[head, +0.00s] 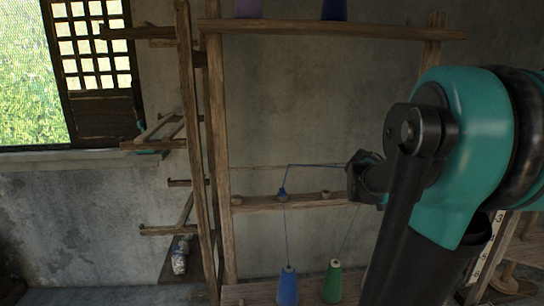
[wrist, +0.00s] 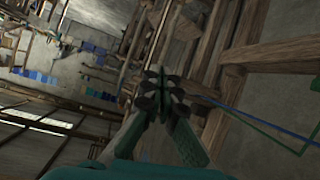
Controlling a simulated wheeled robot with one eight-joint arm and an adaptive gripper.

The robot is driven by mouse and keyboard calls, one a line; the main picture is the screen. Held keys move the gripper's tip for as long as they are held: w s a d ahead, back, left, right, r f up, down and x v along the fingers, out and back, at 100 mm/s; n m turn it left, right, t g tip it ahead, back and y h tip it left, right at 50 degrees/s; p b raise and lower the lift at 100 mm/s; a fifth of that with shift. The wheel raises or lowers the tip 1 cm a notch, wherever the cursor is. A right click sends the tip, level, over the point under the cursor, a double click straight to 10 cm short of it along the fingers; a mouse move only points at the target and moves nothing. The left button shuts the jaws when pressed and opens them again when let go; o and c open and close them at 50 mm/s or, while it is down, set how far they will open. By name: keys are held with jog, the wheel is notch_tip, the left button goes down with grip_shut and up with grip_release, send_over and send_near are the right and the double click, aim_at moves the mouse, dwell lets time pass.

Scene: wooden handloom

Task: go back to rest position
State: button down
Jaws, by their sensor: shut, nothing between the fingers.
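My gripper (head: 362,178) is at the right of centre in the head view, in front of the wooden frame (head: 218,150) and just above its lower crossbar (head: 300,202). My arm partly hides it. In the wrist view my gripper (wrist: 160,88) has its dark fingers together, with nothing seen between them. A blue thread (head: 287,225) rises from a blue cone (head: 287,287) past the crossbar, then runs right towards my gripper. Its far end is hidden. A green cone (head: 332,282) stands beside the blue one, with a thin thread rising from it.
An upper wooden beam (head: 330,30) carries a purple cone (head: 248,8) and a dark blue cone (head: 334,9). A barred window (head: 97,55) is at the left. A small bottle-like object (head: 180,255) sits low at the left. Bare wall shows between the frame's posts.

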jog(key=s+a+f+n+y, duration=0.4)
jog(key=a+f, duration=0.3)
jog(key=a, duration=0.2)
jog(key=s+a+f+n+t+y, duration=0.1)
jog(key=s+a+f+n+y, duration=0.3)
jog(key=a+f, duration=0.4)
jog(key=s+a+f+n+y, duration=0.4)
jog(key=a+f, duration=0.3)
jog(key=a, duration=0.4)
jog(key=shift+s+a+f+n+t, duration=0.25)
jog(key=shift+a+f+n+t, duration=0.15)
jog(key=shift+n, duration=0.5)
jog(key=shift+d+r, duration=0.1)
jog(key=shift+d, duration=0.05)
